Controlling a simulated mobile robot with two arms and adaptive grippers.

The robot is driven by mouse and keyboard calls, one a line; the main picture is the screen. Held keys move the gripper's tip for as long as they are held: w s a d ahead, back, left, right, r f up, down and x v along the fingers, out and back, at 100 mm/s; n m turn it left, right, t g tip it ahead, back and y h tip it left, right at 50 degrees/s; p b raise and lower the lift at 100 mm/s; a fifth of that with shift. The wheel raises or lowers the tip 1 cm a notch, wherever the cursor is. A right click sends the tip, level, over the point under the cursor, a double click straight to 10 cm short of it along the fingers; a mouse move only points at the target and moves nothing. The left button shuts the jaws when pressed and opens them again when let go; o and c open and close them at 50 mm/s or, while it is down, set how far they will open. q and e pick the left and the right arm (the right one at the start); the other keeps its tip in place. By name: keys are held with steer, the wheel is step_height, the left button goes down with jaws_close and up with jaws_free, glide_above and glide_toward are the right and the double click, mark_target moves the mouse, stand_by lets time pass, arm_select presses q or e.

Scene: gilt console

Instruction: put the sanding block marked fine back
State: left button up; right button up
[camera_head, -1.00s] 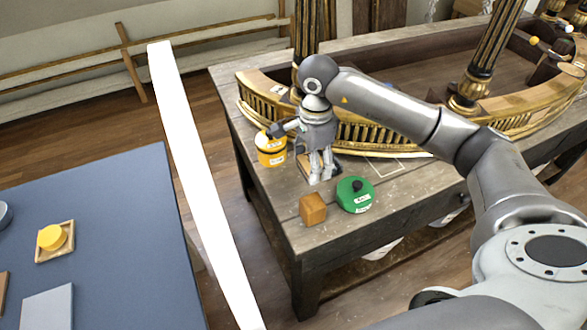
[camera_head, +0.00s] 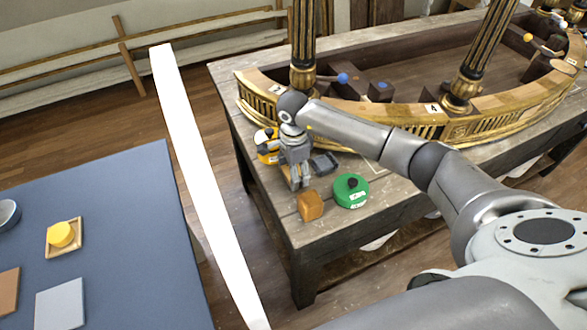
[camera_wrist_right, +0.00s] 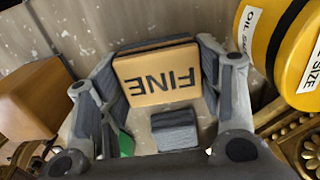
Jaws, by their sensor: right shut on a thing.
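The sanding block (camera_wrist_right: 157,75) shows its tan face marked FINE, upside down, in the right wrist view. My right gripper (camera_wrist_right: 155,82) is shut on it, with one finger at each side. In the head view my right gripper (camera_head: 295,183) points down over the near left part of the wooden table (camera_head: 290,238), between the yellow pot and the orange-brown block; the sanding block is mostly hidden there. A dark grey flat piece (camera_head: 325,163) lies just right of the gripper. Part of a pale outline (camera_head: 374,166) shows on the tabletop beside my forearm. My left gripper is not in view.
A green round container (camera_head: 351,191) and an orange-brown block (camera_head: 311,206) stand close by. The yellow pot (camera_head: 265,146) is behind the gripper. The gilt console (camera_head: 405,132) borders the back. A blue-topped table (camera_head: 120,215) and a white bar (camera_head: 200,180) are left.

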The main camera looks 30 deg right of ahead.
steer(key=shift+f, duration=0.15)
steer(key=o, duration=0.9)
steer(key=shift+r, duration=0.25)
steer(key=shift+w+r+b, duration=0.1)
steer(key=shift+r+b, duration=0.2)
steer(key=shift+r, duration=0.05)
steer(key=shift+r+b, duration=1.75)
steer(key=shift+r, duration=3.85)
